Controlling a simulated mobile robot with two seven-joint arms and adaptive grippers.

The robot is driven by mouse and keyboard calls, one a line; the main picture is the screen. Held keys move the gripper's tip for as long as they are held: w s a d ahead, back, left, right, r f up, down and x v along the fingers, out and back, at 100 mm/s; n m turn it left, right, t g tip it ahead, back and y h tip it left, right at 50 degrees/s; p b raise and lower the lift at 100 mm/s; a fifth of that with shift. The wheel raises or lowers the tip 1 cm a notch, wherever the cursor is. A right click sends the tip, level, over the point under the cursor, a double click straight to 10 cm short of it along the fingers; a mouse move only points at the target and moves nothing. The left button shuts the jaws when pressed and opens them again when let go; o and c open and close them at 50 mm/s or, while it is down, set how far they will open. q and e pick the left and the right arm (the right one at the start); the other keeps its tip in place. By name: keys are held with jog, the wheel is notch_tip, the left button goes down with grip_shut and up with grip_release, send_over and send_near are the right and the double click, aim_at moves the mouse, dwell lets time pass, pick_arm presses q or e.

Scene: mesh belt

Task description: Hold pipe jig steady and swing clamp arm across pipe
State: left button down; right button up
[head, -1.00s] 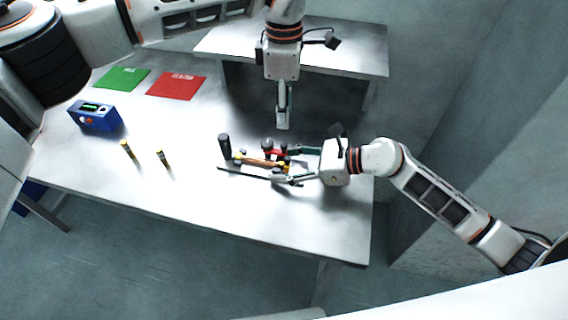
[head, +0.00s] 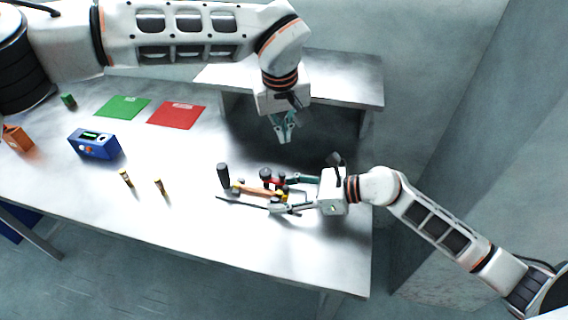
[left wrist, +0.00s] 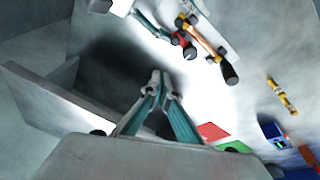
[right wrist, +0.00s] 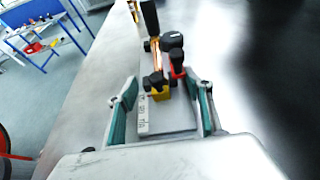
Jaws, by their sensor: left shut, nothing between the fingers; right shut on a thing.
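The pipe jig lies on the table, its pale grey base plate showing in the right wrist view (right wrist: 172,118). A copper-coloured pipe (head: 256,192) lies along it, with yellow supports and a black upright handle (head: 223,176) at the left end. A red clamp arm with a dark knob (head: 267,178) is beside the pipe; it also shows in the left wrist view (left wrist: 184,43). My right gripper (head: 281,194) is shut on the jig's right end, one finger on each side of the plate. My left gripper (head: 284,139) is shut and empty, behind and apart from the jig.
Two yellow-and-black pegs (head: 126,179) and a blue box with a display (head: 94,144) stand to the left. A green mat (head: 122,108) and a red mat (head: 176,116) lie behind. A second table (head: 345,80) stands at the back. The table's front left is clear.

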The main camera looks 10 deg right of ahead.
pick_arm(q)
jog(key=m, duration=0.5)
jog(key=shift+t, duration=0.3)
jog(key=shift+d+f, duration=0.1)
jog(key=x, duration=0.9)
jog(key=shift+w+d+f, duration=0.1)
jog(key=shift+d+f, duration=0.1)
jog(key=shift+f, duration=0.25)
jog(key=shift+s+a, duration=0.25)
jog(key=shift+s, duration=0.35)
jog(key=shift+s+a, duration=0.25)
jog(key=shift+s, duration=0.35)
jog(key=shift+s+a, duration=0.25)
jog(key=shift+s, duration=0.3)
